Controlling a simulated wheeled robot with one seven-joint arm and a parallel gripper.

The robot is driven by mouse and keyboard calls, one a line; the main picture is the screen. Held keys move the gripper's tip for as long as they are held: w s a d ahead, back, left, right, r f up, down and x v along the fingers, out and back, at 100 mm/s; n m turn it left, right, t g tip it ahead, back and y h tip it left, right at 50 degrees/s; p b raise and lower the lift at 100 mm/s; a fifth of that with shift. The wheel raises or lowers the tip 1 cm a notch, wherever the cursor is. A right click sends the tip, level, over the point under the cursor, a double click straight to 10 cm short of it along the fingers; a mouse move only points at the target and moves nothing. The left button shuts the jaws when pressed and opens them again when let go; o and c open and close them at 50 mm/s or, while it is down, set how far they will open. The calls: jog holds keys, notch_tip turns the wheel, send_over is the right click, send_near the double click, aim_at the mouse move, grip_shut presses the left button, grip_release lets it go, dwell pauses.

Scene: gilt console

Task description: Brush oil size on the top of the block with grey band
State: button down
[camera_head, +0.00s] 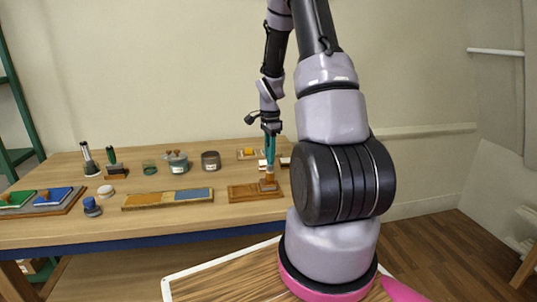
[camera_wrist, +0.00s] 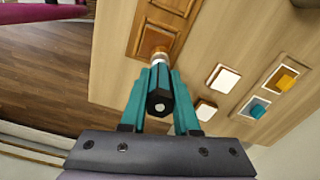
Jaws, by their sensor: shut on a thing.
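My gripper (camera_wrist: 160,88) has its teal fingers shut on a dark-handled brush (camera_wrist: 158,104), with a pale ferrule and an orange-brown tip. In the head view my gripper (camera_head: 270,148) holds the brush upright, tip down, over the wooden panel (camera_head: 240,193) at the table's front right. The tip is at or close to a brown raised part of the panel; I cannot tell whether it touches. The carved panel (camera_wrist: 147,40) lies beyond the brush in the wrist view.
Two white-topped pieces (camera_wrist: 222,79) and a tray with an orange block (camera_wrist: 286,82) lie right of the brush in the wrist view. A yellow-and-blue board (camera_head: 168,199), several jars (camera_head: 210,160) and coloured pads (camera_head: 53,196) stand farther left on the table.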

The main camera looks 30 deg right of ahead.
notch_tip(320, 180, up, 8)
jog(key=d, duration=0.1)
jog(key=shift+s+d+f, duration=0.15)
jog(key=shift+s+d, duration=0.05)
jog(key=shift+d, duration=0.1)
dwell(0.9)
dwell(0.5)
